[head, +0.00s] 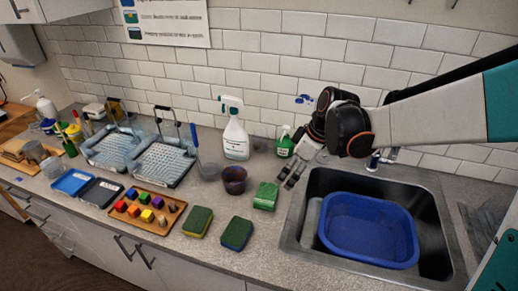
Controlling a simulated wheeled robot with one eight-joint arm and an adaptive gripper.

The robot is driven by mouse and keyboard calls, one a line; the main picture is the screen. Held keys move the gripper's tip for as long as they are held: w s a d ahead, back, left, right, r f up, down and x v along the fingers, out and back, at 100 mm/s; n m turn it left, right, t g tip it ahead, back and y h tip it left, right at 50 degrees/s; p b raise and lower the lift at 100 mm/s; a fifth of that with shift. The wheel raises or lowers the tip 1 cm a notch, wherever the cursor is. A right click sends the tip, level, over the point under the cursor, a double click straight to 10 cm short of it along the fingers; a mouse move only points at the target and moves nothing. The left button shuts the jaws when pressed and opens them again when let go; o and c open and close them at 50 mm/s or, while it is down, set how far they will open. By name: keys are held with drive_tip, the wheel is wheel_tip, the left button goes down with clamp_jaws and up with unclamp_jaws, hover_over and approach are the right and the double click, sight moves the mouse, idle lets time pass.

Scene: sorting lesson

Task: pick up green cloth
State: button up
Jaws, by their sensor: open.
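The green cloth (265,196) looks like a small folded green block lying on the counter, left of the sink. My gripper (290,176) is just up and to the right of it, near the sink's left rim. Its two dark fingers point down and left and are apart, with nothing seen between them. The gripper does not appear to touch the cloth. The cloth is in plain view.
Two green and yellow sponges (198,221) (237,233) lie to the left and front. A dark purple cup (234,180), a white spray bottle (236,137) and a small green bottle (285,143) stand behind. A blue basin (368,257) sits in the metal sink (436,225).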

sight(267, 194)
drive_tip(key=w+a+f, duration=0.1)
drive_tip(key=a+f, duration=0.1)
drive_tip(key=f, duration=0.3)
drive_tip(key=w+a+f+n+b, duration=0.1)
drive_tip(key=w+a+f, duration=0.1)
drive_tip(key=f, duration=0.3)
drive_tip(key=w+a+f+n+g+y+b, duration=0.1)
drive_tip(key=a+f, duration=0.1)
drive_tip(key=f, duration=0.3)
drive_tip(key=shift+w, duration=0.4)
drive_tip(key=shift+r, duration=0.1)
drive_tip(key=c, duration=0.6)
